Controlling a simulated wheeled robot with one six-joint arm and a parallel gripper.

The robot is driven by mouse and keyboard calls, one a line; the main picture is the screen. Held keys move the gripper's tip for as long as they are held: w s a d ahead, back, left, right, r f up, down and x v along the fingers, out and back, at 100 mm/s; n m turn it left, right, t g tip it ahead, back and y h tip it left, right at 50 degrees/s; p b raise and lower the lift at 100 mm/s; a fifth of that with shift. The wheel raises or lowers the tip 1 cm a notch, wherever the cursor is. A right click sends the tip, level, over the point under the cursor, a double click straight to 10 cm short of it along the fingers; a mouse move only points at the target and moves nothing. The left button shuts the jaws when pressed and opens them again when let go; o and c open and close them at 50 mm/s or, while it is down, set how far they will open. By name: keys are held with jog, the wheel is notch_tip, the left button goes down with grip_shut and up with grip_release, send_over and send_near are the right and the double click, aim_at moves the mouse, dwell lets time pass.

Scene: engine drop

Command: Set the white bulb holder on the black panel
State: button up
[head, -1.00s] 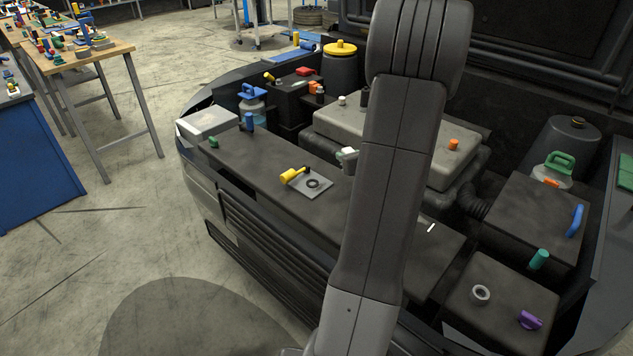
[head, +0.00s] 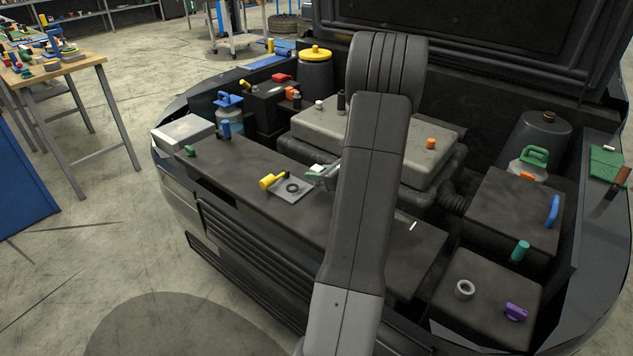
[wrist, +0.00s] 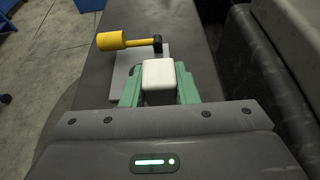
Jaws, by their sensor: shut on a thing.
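The white bulb holder (wrist: 158,76) is a small rounded white block held between the green fingers of my gripper (wrist: 159,88) in the wrist view. In the head view the holder (head: 318,168) and gripper (head: 322,173) show just left of my arm, which hides part of them. The black panel (head: 235,170) is the long dark top along the front of the engine bay. My gripper is above this panel, to the right of a grey plate with a dark ring (head: 300,193). I cannot tell whether the holder touches anything below.
A yellow-handled tool (head: 270,181) lies by the grey plate. Bare dark surface lies between.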

jog(key=shift+f, duration=1.4)
jog(key=shift+f, duration=0.15)
jog(key=o, duration=1)
jog(key=shift+s+d+r, duration=0.1)
jog(key=shift+d+r, duration=0.1)
jog(key=shift+r, duration=0.05)
jog(key=v, duration=0.7)
